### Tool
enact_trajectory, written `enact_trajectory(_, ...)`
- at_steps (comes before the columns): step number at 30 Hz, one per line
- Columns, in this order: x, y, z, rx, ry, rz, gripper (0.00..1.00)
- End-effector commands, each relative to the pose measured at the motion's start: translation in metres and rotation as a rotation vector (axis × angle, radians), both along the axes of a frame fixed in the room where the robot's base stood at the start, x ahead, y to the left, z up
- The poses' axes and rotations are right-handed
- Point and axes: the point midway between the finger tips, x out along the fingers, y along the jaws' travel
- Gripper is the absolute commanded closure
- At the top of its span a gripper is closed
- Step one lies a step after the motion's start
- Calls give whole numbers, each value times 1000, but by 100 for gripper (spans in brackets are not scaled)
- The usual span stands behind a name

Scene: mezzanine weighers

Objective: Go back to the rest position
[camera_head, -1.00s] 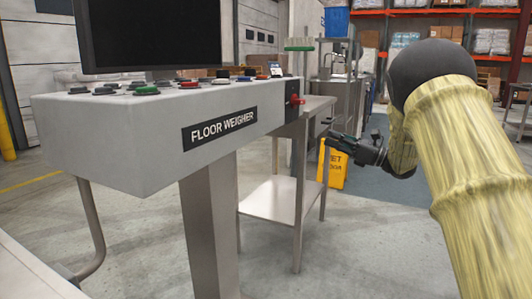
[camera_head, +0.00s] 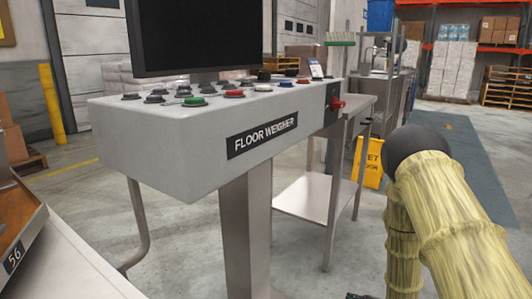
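My arm, in a yellowish sleeve, comes in from the right and bends downward. Only a small dark part of my gripper (camera_head: 360,296) shows at the bottom edge, below and to the right of the floor weigher's post. Its fingers are mostly out of the frame, so I cannot tell whether it is open or shut, or whether it holds anything. The floor weigher console (camera_head: 170,148) stands in front of me, with a dark screen (camera_head: 200,35), several coloured buttons and a red knob (camera_head: 336,103) on its right end. My gripper is apart from the console.
A steel table (camera_head: 310,198) with a low shelf stands behind the weigher. A yellow wet-floor sign (camera_head: 368,162) is beyond it. A tray edge marked 56 (camera_head: 14,256) is at the left on a pale surface (camera_head: 75,270). Racks stand far behind; floor is open at right.

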Motion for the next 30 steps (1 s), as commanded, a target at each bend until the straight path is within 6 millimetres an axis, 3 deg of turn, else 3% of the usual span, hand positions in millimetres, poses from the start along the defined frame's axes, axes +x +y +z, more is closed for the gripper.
enact_trajectory(1, -25, 5, -18, 51, 78, -56, 100)
enact_trajectory(6, -108, 18, -69, 211, 319, -275, 100)
enact_trajectory(15, -270, 44, -120, 407, 700, -707, 100)
enact_trajectory(21, -364, 60, -125, 466, 882, -975, 100)
enact_trajectory(27, -440, 73, -117, 484, 1010, -1205, 100)
enact_trajectory(30, -439, 73, -97, 487, 1007, -1214, 100)
